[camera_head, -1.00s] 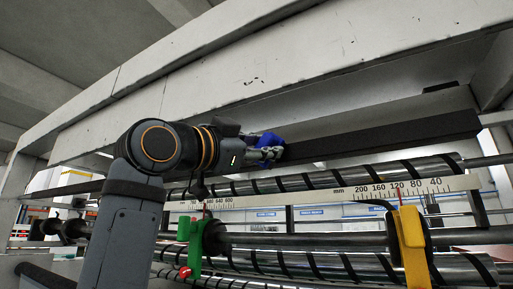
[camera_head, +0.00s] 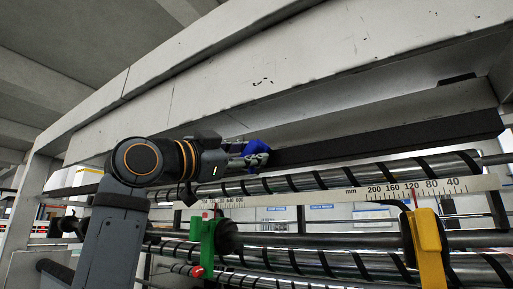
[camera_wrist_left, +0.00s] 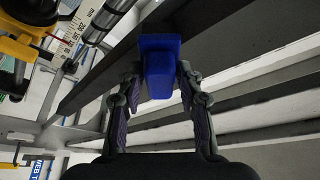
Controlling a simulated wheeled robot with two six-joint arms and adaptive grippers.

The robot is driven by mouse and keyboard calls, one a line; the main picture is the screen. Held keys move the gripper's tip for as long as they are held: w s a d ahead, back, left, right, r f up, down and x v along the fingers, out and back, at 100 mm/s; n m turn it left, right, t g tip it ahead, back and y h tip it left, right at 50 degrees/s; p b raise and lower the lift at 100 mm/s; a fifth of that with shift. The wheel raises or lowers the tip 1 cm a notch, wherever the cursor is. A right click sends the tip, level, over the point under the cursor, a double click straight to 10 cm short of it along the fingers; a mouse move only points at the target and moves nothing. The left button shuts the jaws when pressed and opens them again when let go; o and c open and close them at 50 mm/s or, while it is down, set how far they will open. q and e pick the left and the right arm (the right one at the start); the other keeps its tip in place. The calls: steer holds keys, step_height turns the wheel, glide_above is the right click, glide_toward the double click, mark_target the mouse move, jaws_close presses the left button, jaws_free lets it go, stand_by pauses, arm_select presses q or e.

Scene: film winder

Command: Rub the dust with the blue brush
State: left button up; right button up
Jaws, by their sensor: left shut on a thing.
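The blue brush (camera_head: 256,147) is held at the left end of the visible part of a long dark bar (camera_head: 390,140), under the white beam. My left gripper (camera_head: 257,160) is shut on it. In the left wrist view, the blue block of the brush (camera_wrist_left: 160,68) sits between both fingers (camera_wrist_left: 158,88), its far end against or very close to the dark bar (camera_wrist_left: 215,30). The brush's bristles are hidden. I cannot make out dust clearly on the bar. My right gripper is not in view.
A white beam (camera_head: 300,80) runs above the bar. Below are black-striped rollers (camera_head: 340,178), a millimetre scale (camera_head: 330,197), a green bracket (camera_head: 208,245) with a red knob, and a yellow bracket (camera_head: 427,250). The yellow bracket also shows in the left wrist view (camera_wrist_left: 15,48).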

arm_select(q)
steer(key=shift+w+a+f, duration=0.1)
steer(key=shift+w+a, duration=0.6)
steer(key=shift+a, duration=0.2)
steer(key=shift+s+d, duration=0.1)
steer(key=shift+s+a+f+b, duration=0.1)
steer(key=shift+s+a+b, duration=0.15)
steer(key=shift+s+b, duration=0.25)
steer(key=s+a, duration=0.1)
steer(key=s, duration=0.1)
steer(key=s+a+b, duration=0.1)
steer(key=shift+s+a, duration=0.4)
